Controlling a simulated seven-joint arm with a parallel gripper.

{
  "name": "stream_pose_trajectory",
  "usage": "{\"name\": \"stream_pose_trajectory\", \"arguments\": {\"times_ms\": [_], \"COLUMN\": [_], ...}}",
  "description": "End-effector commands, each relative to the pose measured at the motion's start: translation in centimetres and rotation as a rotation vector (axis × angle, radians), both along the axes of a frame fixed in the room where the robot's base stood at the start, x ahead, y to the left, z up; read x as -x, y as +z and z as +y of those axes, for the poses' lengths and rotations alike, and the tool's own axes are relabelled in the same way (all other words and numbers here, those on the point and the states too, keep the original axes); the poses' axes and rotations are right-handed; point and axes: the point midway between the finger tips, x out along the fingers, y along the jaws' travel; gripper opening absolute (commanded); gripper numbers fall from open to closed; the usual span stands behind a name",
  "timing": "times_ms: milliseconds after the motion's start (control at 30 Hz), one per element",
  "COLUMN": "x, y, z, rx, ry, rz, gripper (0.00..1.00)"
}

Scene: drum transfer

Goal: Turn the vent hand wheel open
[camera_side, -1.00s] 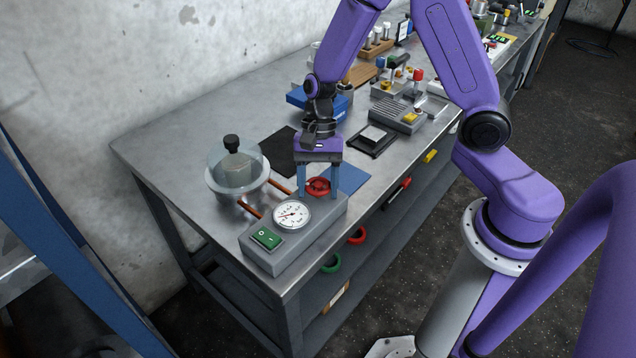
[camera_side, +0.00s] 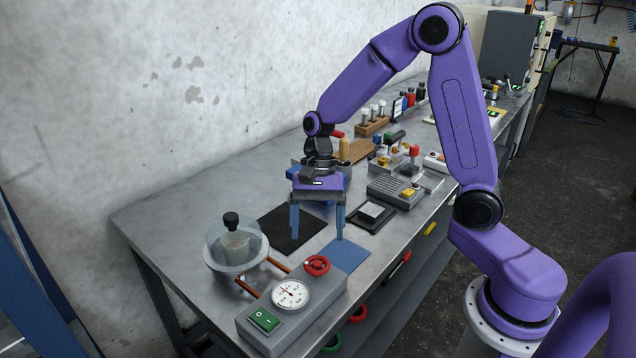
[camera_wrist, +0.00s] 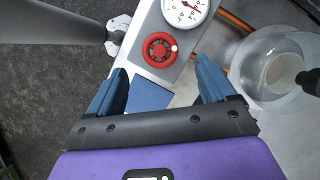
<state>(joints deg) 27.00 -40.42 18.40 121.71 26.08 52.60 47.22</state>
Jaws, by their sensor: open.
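The red vent hand wheel (camera_side: 317,266) lies flat on top of a grey pump box (camera_side: 290,310), at the box's far end. In the wrist view the red wheel (camera_wrist: 160,50) is ahead of the fingertips, with a white dot on the right of its rim. My gripper (camera_side: 318,236) points down with its blue fingers apart and empty. It is beyond the wheel, above the table near the blue mat (camera_side: 345,256), and does not touch the wheel. In the wrist view my gripper (camera_wrist: 166,80) shows both fingers wide apart.
A round gauge (camera_side: 290,294) and a green switch (camera_side: 264,319) sit on the box beside the wheel. Copper pipes join the box to a glass chamber (camera_side: 235,250) at left. A black mat (camera_side: 292,229) and a grey device (camera_side: 396,190) lie behind.

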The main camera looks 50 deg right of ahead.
Motion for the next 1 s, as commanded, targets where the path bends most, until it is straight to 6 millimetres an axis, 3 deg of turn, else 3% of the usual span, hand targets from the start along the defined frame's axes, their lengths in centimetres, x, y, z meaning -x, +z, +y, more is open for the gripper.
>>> {"name": "stream_pose_trajectory", "arguments": {"times_ms": [200,433,1000], "x": [-1.2,-1.9,-1.8], "y": [4.4,7.5,8.8], "z": [-1.4,-2.4,-2.4], "rx": [0.0,0.0,0.016], "ry": [-0.001,0.001,0.029], "rz": [-0.005,-0.002,-0.013], "gripper": [0.84,0.84,0.84]}}
